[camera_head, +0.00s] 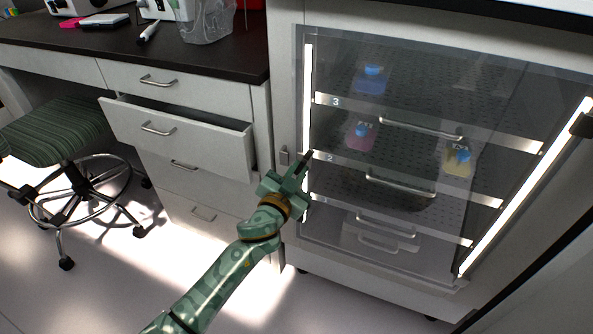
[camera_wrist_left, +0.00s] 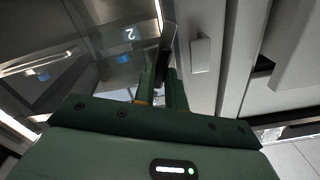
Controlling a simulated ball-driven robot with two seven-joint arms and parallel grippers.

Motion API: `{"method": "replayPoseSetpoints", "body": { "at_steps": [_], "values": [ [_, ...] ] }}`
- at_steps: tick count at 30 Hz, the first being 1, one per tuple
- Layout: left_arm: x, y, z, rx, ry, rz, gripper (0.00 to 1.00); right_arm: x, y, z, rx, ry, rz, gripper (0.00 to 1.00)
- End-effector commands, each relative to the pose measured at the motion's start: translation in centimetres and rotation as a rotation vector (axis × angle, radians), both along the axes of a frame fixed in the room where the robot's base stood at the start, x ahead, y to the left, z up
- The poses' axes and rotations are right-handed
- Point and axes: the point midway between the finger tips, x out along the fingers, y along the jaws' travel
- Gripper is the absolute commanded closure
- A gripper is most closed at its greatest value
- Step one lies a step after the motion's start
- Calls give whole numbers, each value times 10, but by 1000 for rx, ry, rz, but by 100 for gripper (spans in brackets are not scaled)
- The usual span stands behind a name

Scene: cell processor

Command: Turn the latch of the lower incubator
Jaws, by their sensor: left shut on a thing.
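The incubator (camera_head: 400,235) has a clear door with a bright strip down each side. My left gripper (camera_head: 299,170) is at the door's left edge, near the shelf marked 2. It is shut on a small dark piece, which appears to be the latch (camera_head: 308,156). In the left wrist view my two green fingers (camera_wrist_left: 162,80) stand on either side of this dark latch (camera_wrist_left: 166,50). The fingers hide part of it, so its exact angle is hard to tell. My right gripper is not in view.
A small grey plate (camera_head: 284,156) sits on the frame just left of the latch. Behind the door are shelves with handles and blue-capped bottles (camera_head: 371,80). An open drawer (camera_head: 180,135) juts out at left, beside a striped stool (camera_head: 50,130). The dark counter (camera_head: 200,62) is above.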

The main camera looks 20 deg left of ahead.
Motion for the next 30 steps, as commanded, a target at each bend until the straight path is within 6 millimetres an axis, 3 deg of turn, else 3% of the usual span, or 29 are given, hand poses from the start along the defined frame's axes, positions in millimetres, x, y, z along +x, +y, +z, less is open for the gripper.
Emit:
{"method": "replayPoseSetpoints", "body": {
  "at_steps": [11,30],
  "values": [
    [0,-2,-1,354,-11,0,100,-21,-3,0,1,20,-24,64],
    [0,-3,-5,932,-29,0,100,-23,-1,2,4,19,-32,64]
  ]
}}
